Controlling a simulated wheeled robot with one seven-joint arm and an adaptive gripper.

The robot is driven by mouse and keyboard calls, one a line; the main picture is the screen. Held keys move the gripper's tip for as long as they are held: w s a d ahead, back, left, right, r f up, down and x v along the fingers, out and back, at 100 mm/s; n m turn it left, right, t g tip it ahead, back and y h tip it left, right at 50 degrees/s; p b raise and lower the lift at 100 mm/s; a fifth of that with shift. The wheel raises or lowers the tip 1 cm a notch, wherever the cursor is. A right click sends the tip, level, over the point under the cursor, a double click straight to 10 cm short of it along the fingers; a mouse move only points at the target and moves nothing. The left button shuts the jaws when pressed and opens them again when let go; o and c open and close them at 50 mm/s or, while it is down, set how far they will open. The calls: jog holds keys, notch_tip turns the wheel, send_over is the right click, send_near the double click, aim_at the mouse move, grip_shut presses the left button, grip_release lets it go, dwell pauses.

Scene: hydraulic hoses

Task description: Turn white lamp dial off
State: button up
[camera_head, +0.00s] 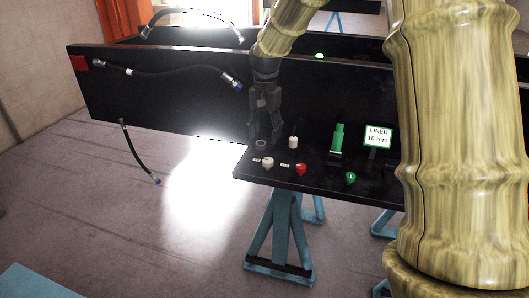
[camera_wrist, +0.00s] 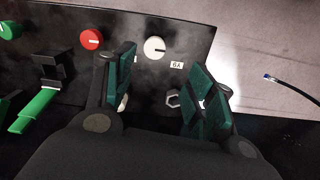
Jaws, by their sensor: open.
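The white dial (camera_head: 267,163) is at the front left of the black board, and in the wrist view it is a round white knob (camera_wrist: 154,47) with a dark mark on its face. My gripper (camera_head: 264,136) points down over the board's left end, behind the white dial. In the wrist view my gripper (camera_wrist: 162,68) has its green-padded fingers spread with nothing between them. The white dial lies just beyond the fingertips, apart from them. A small white upright piece (camera_head: 293,142) stands right of the gripper; the left finger partly hides it in the wrist view.
A red dial (camera_head: 301,169) and a green dial (camera_head: 350,178) sit right of the white one. A grey hex ring (camera_head: 261,145) lies by the gripper. Black hoses (camera_head: 160,72) hang on the left panel.

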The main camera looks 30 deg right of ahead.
aim_at(268, 159)
jog(key=f, duration=0.2)
jog(key=f+p, duration=0.1)
jog(key=f, duration=0.2)
jog(key=s+f+p, duration=0.1)
jog(key=f, duration=0.2)
jog(key=shift+d+f, duration=0.1)
jog(key=shift+d, duration=0.2)
jog(key=shift+w+f+p, duration=0.1)
jog(key=shift+f+p, duration=0.25)
jog(key=shift+f, duration=0.5)
jog(key=c, duration=1)
